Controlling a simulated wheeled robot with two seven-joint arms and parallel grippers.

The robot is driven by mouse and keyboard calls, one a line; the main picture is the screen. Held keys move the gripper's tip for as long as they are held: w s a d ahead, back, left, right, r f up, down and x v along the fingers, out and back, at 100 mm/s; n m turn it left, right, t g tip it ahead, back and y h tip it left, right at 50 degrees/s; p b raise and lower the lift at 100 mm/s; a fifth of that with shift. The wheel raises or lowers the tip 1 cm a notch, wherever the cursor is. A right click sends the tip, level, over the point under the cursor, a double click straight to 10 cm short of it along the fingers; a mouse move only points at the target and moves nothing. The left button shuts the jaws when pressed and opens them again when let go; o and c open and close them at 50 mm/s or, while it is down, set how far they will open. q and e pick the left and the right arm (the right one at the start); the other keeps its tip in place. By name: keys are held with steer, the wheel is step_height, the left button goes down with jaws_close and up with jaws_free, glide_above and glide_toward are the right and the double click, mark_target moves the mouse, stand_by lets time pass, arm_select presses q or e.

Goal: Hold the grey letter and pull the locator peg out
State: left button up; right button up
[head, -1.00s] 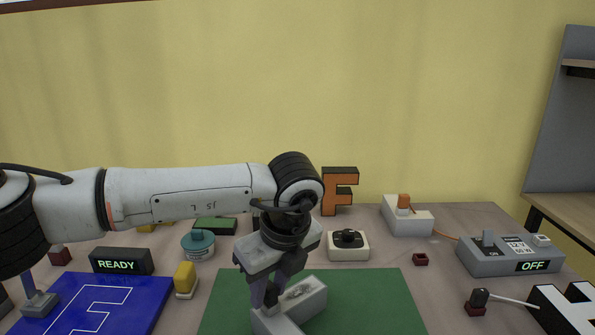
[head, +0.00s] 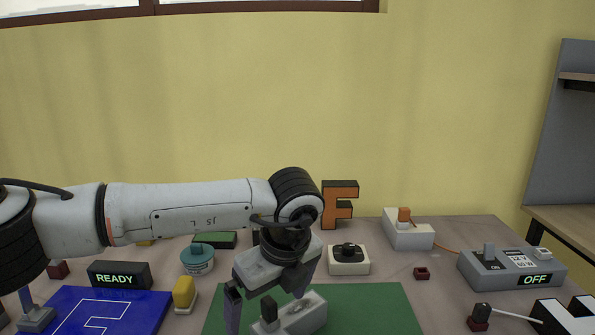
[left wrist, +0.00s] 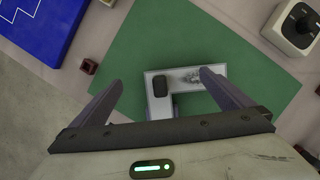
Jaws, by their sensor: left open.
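The grey letter (head: 308,316) lies on the green mat, partly cut off by the bottom edge of the head view. In the left wrist view the letter (left wrist: 178,73) shows as an angular light-grey shape with a small silvery patch on top. A black peg (left wrist: 160,86), apparently the locator peg, stands on its left part; it also shows in the head view (head: 268,311). My left gripper (left wrist: 160,79) is open above the letter, fingers apart on either side of the peg with visible gaps. My right gripper is in neither view.
The green mat (head: 382,310) has bare room right of the letter. Around it are a blue board (head: 140,308), a yellow-topped block (head: 184,293), a white box with a black knob (head: 348,258), a small dark-red block (head: 422,273) and a grey switch box (head: 512,267).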

mark_target(271, 301)
arm_select(q)
steer(key=shift+d+r, duration=0.1)
steer(key=shift+r, duration=0.15)
steer(key=c, duration=0.5)
steer(key=v, duration=0.5)
steer(key=shift+s+d+r, duration=0.15)
steer(key=shift+s+r, duration=0.05)
steer(key=c, duration=1.2)
steer(key=shift+x, duration=3.3)
jaws_close()
steer(key=o, duration=1.7)
jaws_free()
